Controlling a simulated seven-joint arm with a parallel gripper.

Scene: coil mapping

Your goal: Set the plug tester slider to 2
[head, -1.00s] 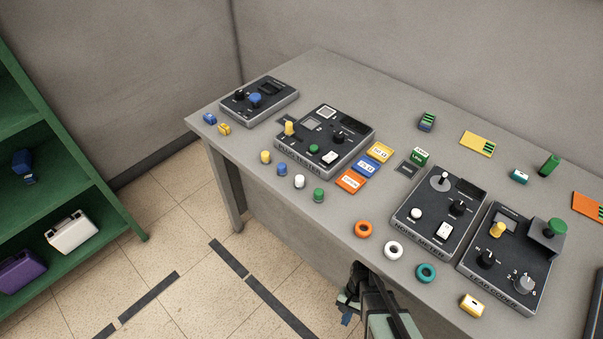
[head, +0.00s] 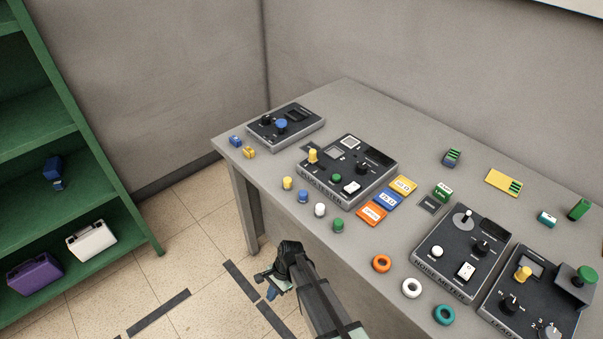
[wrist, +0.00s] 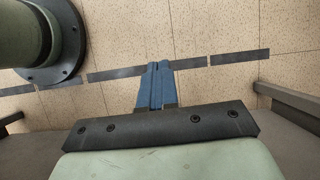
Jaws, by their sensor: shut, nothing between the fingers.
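The tester also has a green button (head: 334,178), a white switch (head: 351,187), a black knob (head: 362,168) and small screens. My gripper (head: 262,277) is in front of the bench edge, over the floor and apart from the tester. In the wrist view its blue fingers (wrist: 159,68) are together and empty, with floor beyond.
Yellow, blue, white and green pegs (head: 320,209) line the bench's front. Colored cards (head: 387,201) lie right of the tester. The noise meter (head: 440,262) and rings (head: 411,288) are further right. Another dark box (head: 298,127) is at left. A green shelf (head: 110,185) stands far left.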

